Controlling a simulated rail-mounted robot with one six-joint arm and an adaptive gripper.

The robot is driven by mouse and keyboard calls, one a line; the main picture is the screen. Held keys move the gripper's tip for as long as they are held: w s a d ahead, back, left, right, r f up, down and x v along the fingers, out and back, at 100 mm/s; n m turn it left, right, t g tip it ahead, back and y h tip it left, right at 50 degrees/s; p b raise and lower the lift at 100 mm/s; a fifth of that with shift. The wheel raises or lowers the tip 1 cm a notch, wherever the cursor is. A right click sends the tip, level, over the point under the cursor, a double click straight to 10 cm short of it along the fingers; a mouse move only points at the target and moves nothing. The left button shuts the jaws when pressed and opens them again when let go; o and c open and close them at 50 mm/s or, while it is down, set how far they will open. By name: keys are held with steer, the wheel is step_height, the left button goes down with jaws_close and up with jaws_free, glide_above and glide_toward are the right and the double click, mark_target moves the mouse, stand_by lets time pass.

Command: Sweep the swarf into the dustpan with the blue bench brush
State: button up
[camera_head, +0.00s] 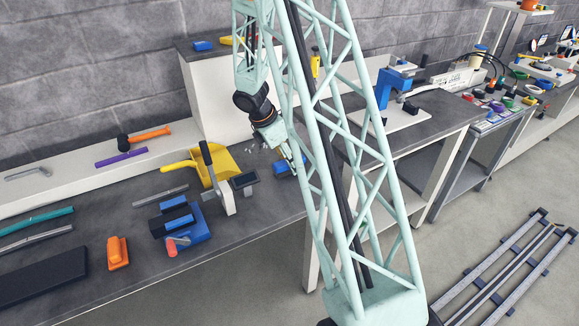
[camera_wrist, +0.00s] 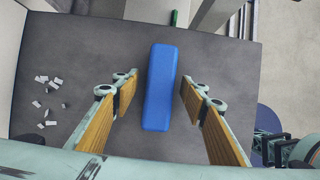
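The blue bench brush (camera_wrist: 159,88) lies on the grey bench top, its long blue body upright in the wrist view. In the head view the brush (camera_head: 285,168) is near the bench's right end. My gripper (camera_wrist: 157,92) is open, with one wood-coloured finger pad on each side of the brush and a gap on both sides. In the head view my gripper (camera_head: 291,160) points down at the brush, partly hidden by my arm. Pale swarf bits (camera_wrist: 48,97) lie scattered to the left of the brush. The yellow dustpan (camera_head: 222,166) lies farther left on the bench.
A blue vise-like block (camera_head: 196,232) and an orange item (camera_head: 118,252) sit farther left. A small green item (camera_wrist: 174,18) lies beyond the brush. The bench edge is close on the right.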

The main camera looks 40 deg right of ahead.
steer(key=shift+f, duration=0.25)
stand_by(0.3)
steer(key=c, duration=1)
steer(key=shift+r, duration=0.15)
steer(key=shift+r+p, duration=0.5)
steer(key=shift+r, duration=1.25)
steer(key=shift+s+r, duration=0.1)
steer(key=shift+r, duration=0.1)
steer(key=s+a, duration=0.3)
steer(key=s, duration=0.1)
steer(key=s+a+r, duration=0.1)
steer(key=s+a, duration=0.2)
steer(key=s, duration=0.1)
steer(key=s+a+b, duration=0.1)
steer(key=s+a, duration=0.3)
steer(key=shift+a+r, duration=0.1)
steer(key=shift+r, duration=0.1)
